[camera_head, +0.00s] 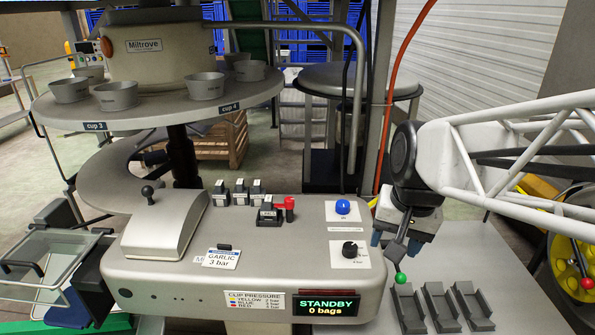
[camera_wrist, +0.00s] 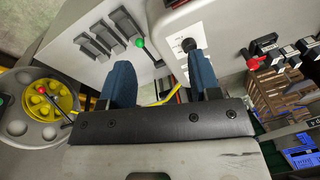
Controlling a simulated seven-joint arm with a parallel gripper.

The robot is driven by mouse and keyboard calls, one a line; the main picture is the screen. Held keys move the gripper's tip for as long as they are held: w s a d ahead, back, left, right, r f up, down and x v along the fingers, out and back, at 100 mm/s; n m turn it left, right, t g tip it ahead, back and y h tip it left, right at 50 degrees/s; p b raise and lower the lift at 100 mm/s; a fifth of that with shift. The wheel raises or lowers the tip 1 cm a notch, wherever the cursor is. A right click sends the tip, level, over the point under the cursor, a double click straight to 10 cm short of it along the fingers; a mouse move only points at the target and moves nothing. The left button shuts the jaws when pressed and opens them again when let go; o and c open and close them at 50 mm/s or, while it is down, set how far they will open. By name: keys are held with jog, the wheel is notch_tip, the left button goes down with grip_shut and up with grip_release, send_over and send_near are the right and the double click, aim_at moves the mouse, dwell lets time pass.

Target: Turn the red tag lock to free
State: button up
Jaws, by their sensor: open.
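The red lock piece (camera_head: 286,205) sits at the right of a small black block (camera_head: 268,216) on the machine's top panel, left of the blue button. It also shows in the wrist view (camera_wrist: 257,63), near the right side, beside the black block. Its lettering and exact setting are too small to read. My gripper (camera_head: 395,243) has blue fingers and hangs off the panel's right edge, well to the right of the red piece.
A blue button (camera_head: 343,207) and black knob (camera_head: 350,249) lie between my gripper and the lock. A green-balled lever (camera_head: 400,278) is close below my gripper. Several small switch-like blocks (camera_head: 240,193) stand behind the lock, left of it. A display (camera_head: 326,305) reads STANDBY, 0 bags.

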jog(key=w+a+m+g+y, duration=0.1)
jog(key=w+a+m, duration=0.25)
jog(key=w, duration=0.55)
jog(key=w+a+m+g+y, duration=0.15)
jog(key=w+a, duration=0.25)
jog(key=w, duration=0.5)
jog(key=m+g, duration=0.1)
jog(key=m, duration=0.4)
send_near(289, 199)
notch_tip(289, 199, down, 2)
jog(key=shift+f+y, duration=0.15)
jog(key=shift+y, duration=0.2)
jog(key=shift+s+a+f, duration=0.1)
jog(key=shift+x, duration=3.8)
jog(key=c, duration=0.9)
